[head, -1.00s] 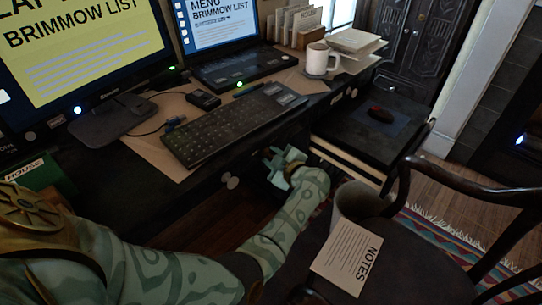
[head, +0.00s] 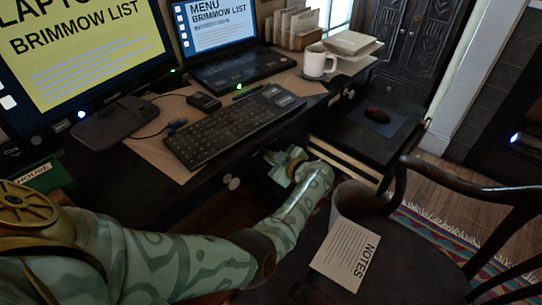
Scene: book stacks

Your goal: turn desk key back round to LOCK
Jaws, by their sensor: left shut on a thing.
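My left gripper (head: 281,164) is at the front of the dark desk (head: 105,195), below the keyboard's right end. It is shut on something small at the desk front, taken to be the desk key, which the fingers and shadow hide. I cannot make out the key, the LOCK mark or how far the key is turned. My right gripper is not in view.
A keyboard (head: 233,126), monitor (head: 80,50), laptop (head: 222,45) and white mug (head: 319,61) stand on the desk. A chair (head: 400,255) bearing a NOTES sheet (head: 345,256) stands in front.

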